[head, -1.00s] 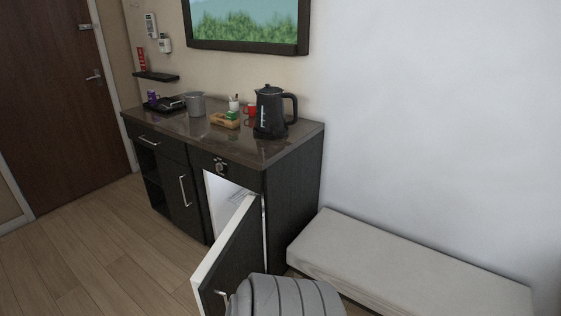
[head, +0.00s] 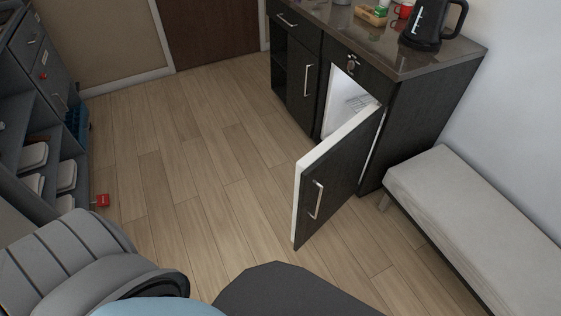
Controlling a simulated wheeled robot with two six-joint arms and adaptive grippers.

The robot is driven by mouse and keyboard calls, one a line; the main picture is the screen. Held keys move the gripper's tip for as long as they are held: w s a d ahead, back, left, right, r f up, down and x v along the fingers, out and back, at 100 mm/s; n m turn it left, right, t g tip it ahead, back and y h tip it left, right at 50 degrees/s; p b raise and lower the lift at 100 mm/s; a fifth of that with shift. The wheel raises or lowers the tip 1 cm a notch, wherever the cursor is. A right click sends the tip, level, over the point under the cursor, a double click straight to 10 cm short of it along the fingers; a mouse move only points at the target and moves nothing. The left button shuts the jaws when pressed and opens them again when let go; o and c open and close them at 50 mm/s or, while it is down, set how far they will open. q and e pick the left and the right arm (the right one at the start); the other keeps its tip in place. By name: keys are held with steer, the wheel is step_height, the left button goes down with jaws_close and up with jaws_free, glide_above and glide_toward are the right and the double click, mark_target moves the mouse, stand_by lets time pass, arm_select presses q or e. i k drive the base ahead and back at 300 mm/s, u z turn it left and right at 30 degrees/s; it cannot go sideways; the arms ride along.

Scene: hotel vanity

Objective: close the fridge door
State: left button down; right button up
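The fridge door (head: 341,178) stands wide open, swung out from the dark vanity cabinet into the room. Its outer face is dark wood with a silver bar handle (head: 316,200), and its edge and inner side are white. The white fridge interior (head: 346,100) shows through the opening, with a wire shelf inside. Neither of my grippers is in the picture.
The vanity cabinet (head: 425,105) carries a black kettle (head: 432,22). A low padded bench (head: 480,200) stands right of the fridge along the wall. Grey shelves (head: 40,150) with folded white items stand at the left, with a small red object (head: 102,200) beside them. The wooden floor (head: 200,150) between is clear.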

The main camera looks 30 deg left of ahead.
mark_target(328, 175)
steer(key=u, duration=0.45)
steer(key=i, duration=1)
